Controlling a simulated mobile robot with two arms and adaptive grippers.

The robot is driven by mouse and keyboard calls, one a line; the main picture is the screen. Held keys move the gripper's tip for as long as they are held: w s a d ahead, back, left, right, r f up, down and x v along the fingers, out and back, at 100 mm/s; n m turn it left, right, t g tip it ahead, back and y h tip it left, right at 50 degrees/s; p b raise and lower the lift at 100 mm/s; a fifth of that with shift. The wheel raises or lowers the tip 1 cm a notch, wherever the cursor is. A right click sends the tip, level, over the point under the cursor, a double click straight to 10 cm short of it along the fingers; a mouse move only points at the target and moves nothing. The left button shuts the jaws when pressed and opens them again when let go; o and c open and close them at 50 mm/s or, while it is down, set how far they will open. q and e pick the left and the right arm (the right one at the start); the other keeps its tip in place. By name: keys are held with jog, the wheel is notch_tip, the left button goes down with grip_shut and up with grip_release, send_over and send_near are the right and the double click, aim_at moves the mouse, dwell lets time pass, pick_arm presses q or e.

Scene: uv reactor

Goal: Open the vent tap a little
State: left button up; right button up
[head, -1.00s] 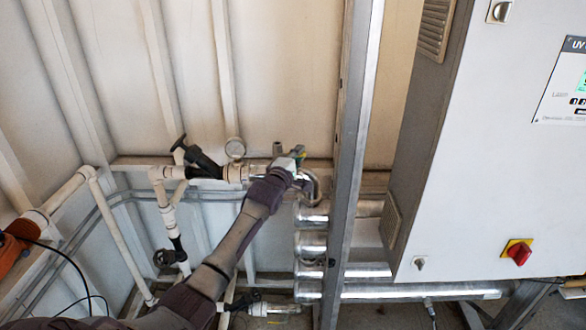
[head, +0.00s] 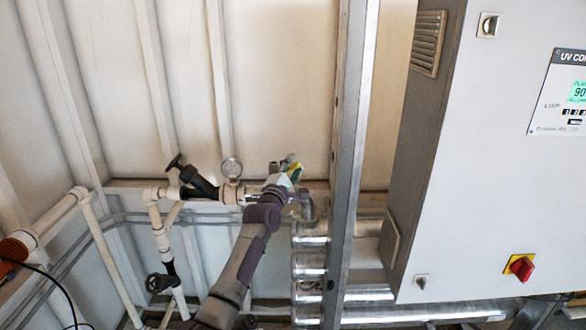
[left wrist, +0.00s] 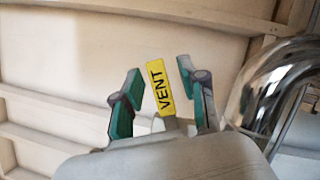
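The yellow tag (left wrist: 160,88) marked VENT stands between the two green-padded fingers of my left gripper (left wrist: 161,95) in the left wrist view. A gap shows on each side of the tag, so the gripper is open and apart from it. A short grey stem shows below the tag; the rest of the tap is hidden behind my gripper body. In the head view my left gripper (head: 290,168) is at the pipework, just left of the metal post, with a little yellow by its fingers. My right gripper is not in view.
A shiny bent pipe (left wrist: 275,85) is close to the right of my left gripper. A pressure gauge (head: 231,168) and a black-handled valve (head: 195,180) are to its left. The metal post (head: 350,170) and UV control cabinet (head: 480,170) stand to the right.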

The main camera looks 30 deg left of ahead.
pick_arm(q)
jog(key=shift+s, duration=0.1)
jog(key=v, duration=1.2)
dwell(0.4)
